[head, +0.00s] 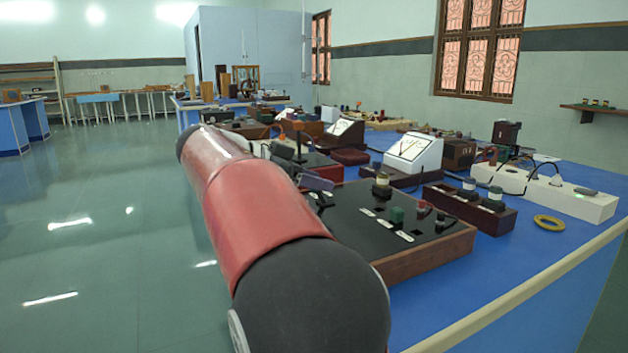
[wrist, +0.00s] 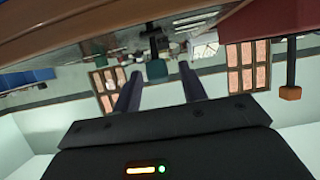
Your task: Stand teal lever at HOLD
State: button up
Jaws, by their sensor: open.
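The teal lever (wrist: 156,68) shows in the wrist view as a teal block on a dark stem. That view looks upside down, so the lever appears to hang from the top. My gripper (wrist: 160,72) is open, with its two dark fingers on either side of the teal block in the picture. I cannot tell how far the block is beyond the fingertips, and no contact is visible. In the head view my arm covers part of the benches, and I cannot pick out the teal lever for certain. No HOLD mark is readable.
A lever with an orange knob (wrist: 290,93) is at right in the wrist view. A yellow ring (head: 549,223) lies on the blue bench.

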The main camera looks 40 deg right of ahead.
jog(key=shift+d+f, duration=0.1)
jog(key=shift+d, duration=0.1)
jog(key=shift+c, duration=0.3)
grip_shut()
jog(key=shift+s+d+r+y+p, duration=0.15)
jog(key=shift+d+r+y+p, duration=0.2)
jog(key=shift+y+p, duration=0.25)
jog(key=shift+s+d+r+t+y+p, duration=0.1)
jog(key=shift+d+t+y+p, duration=0.15)
jog(key=shift+y+p, duration=0.25)
jog(key=shift+s+d+r+t+y+p, duration=0.15)
jog(key=shift+d+y+p, duration=0.2)
jog(key=shift+y, duration=0.25)
jog(key=shift+d+f+y+p, duration=0.15)
jog(key=shift+d+y+p, duration=0.25)
jog(key=shift+y+p, duration=0.4)
jog(key=shift+d+f+t+y, duration=0.1)
jog(key=shift+f+t+y, duration=0.1)
jog(key=shift+t+y, duration=0.1)
